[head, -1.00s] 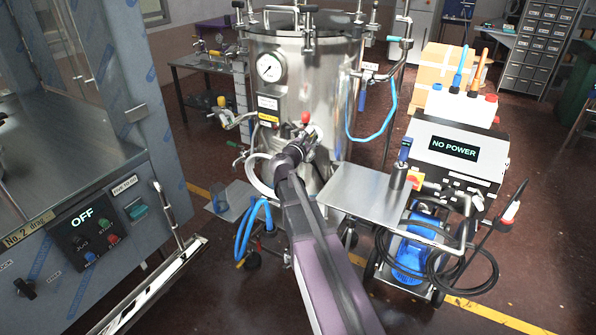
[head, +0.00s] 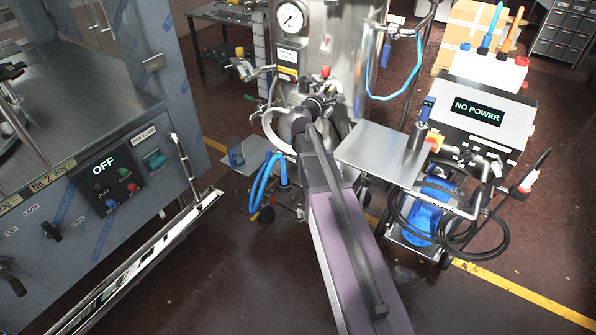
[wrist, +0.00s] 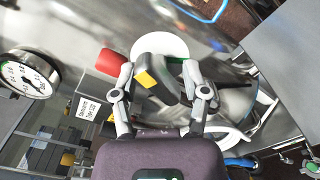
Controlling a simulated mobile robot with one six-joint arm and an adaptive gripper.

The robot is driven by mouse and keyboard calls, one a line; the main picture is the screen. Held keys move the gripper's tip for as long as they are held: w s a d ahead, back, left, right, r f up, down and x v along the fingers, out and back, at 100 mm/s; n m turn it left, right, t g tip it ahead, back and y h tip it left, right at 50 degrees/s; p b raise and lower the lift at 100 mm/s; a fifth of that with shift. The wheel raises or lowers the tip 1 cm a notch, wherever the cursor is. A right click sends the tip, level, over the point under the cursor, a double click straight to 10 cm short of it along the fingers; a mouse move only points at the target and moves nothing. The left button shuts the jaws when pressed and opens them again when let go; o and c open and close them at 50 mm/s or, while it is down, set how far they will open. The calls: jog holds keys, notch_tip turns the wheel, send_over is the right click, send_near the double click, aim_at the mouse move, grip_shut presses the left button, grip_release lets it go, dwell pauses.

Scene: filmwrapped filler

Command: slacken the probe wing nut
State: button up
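The steel vessel (head: 345,50) stands at the top middle of the head view, with a red knob (head: 325,71) on its front; a red knob (wrist: 122,68) also shows in the wrist view. My gripper (head: 331,98) is at the vessel's lower front, its fingertips too small to read there. In the wrist view its two fingers (wrist: 160,85) are spread apart, either side of a dark grey curved part (wrist: 165,72) with a yellow patch. A white round disc (wrist: 162,47) lies behind that part. I cannot tell whether the fingers touch it, or make out the wing nut for certain.
A pressure gauge (head: 290,17) is above left of my gripper. A steel side plate (head: 378,152) is close on the right, beside a cart with a "NO POWER" display (head: 478,112). A steel cabinet (head: 150,105) stands left. Blue hoses (head: 264,185) hang below.

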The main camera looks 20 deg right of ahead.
jog(key=m, duration=0.5)
jog(key=shift+m, duration=0.4)
jog(key=m, duration=0.5)
jog(key=shift+m, duration=0.3)
jog(key=v, duration=1.4)
jog(key=shift+s+f+m+g+y+p, duration=2.1)
jog(key=shift+s+f+g+y+p, duration=0.1)
jog(key=shift+s+f+g, duration=0.95)
jog(key=s+a+f+g+y+p, duration=0.3)
jog(key=s+a+y, duration=0.3)
jog(key=a, duration=0.1)
jog(key=shift+s+a+f+m+g+y+p, duration=0.2)
jog(key=shift+s+f+m+g+y+p, duration=0.1)
jog(key=shift+m+g+y+p, duration=0.1)
